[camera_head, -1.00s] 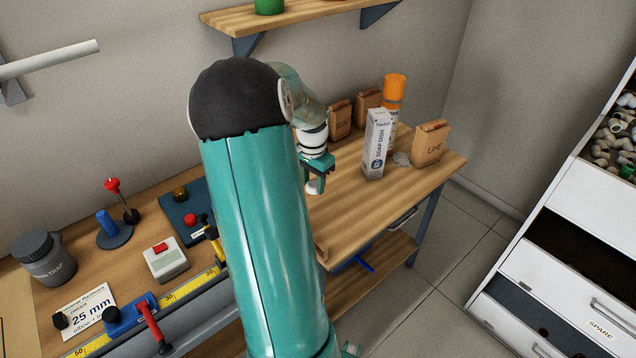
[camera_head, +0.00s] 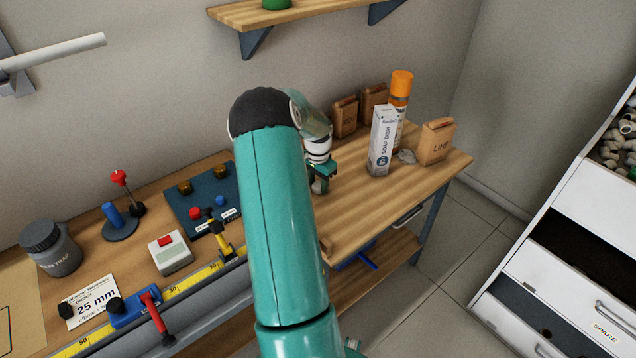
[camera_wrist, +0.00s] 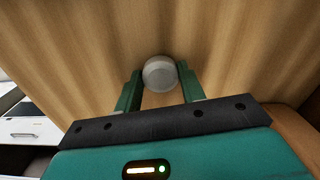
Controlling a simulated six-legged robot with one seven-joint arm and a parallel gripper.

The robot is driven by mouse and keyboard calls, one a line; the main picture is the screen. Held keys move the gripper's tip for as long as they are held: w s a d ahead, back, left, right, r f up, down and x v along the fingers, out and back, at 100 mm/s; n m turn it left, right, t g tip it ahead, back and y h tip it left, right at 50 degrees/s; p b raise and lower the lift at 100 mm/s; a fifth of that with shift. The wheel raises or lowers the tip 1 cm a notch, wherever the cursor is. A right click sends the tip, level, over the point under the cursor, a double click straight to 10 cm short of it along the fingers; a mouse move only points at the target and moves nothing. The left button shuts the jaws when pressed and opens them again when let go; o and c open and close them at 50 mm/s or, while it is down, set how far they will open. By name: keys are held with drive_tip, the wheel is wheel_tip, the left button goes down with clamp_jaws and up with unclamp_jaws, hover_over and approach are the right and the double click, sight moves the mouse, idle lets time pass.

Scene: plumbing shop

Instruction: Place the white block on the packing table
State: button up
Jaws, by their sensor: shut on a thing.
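My gripper (camera_head: 319,187) hangs over the wooden table (camera_head: 370,212), partly behind my teal arm in the head view. In the wrist view my gripper (camera_wrist: 160,82) is shut on a pale white-grey piece (camera_wrist: 160,73). This piece looks round there rather than block-shaped, and its far side is hidden. Bare wood grain fills the view around it. I cannot tell whether it touches the wood or is held just above it.
A soap dish box (camera_head: 381,142), an orange-capped bottle (camera_head: 399,95) and a lime bag (camera_head: 436,142) stand right of my gripper. A blue mat (camera_head: 205,196), a grey jar (camera_head: 51,248) and tools lie left. The table front right is clear. White drawers (camera_head: 590,215) stand at right.

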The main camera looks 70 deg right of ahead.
sight(318, 185)
drive_tip(key=shift+f, duration=0.1)
drive_tip(key=o, duration=1)
drive_tip(key=shift+c, duration=0.2)
wheel_tip(318, 185, up, 12)
drive_tip(key=shift+r, duration=0.2)
